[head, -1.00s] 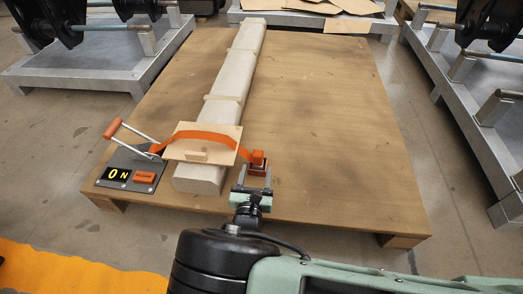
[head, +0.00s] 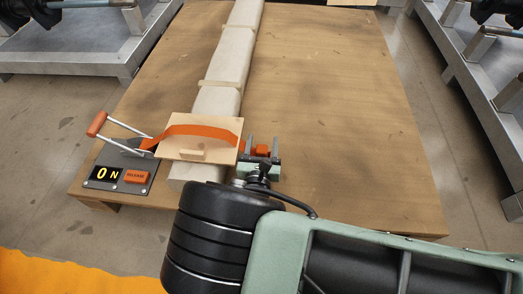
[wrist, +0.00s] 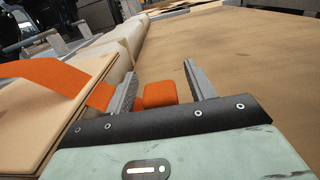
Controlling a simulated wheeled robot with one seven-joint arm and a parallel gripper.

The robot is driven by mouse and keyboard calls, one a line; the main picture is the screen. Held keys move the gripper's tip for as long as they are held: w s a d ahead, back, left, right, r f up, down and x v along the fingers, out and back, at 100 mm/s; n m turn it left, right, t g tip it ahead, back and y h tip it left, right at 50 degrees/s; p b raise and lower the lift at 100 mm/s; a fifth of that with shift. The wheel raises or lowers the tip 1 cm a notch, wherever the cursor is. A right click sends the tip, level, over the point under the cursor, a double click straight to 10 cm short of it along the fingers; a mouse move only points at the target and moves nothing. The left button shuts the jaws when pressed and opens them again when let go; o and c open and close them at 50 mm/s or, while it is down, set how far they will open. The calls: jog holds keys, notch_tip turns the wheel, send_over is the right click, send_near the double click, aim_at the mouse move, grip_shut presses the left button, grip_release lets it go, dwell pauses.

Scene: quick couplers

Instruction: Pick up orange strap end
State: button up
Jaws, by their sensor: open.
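The orange strap (head: 200,133) runs over a thin wooden board (head: 174,150) that lies across the pale beam (head: 226,62). Its orange end block (head: 262,150) is at the right side of the board. My gripper (head: 262,149) is open, with one finger on each side of the end block. In the wrist view the orange end block (wrist: 160,94) sits between the two grey fingers, nearer the left one. I cannot tell whether a finger touches it. The lower part of the block is hidden by my gripper.
A dark panel (head: 133,165) with a yellow "ON" display (head: 104,174), an orange release button (head: 136,176) and an orange-handled lever (head: 97,124) is left of the board. The wooden platform (head: 340,110) is clear on the right. Metal racks stand on both sides.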

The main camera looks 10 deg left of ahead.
jog(key=c, duration=1.1)
jog(key=shift+c, duration=0.2)
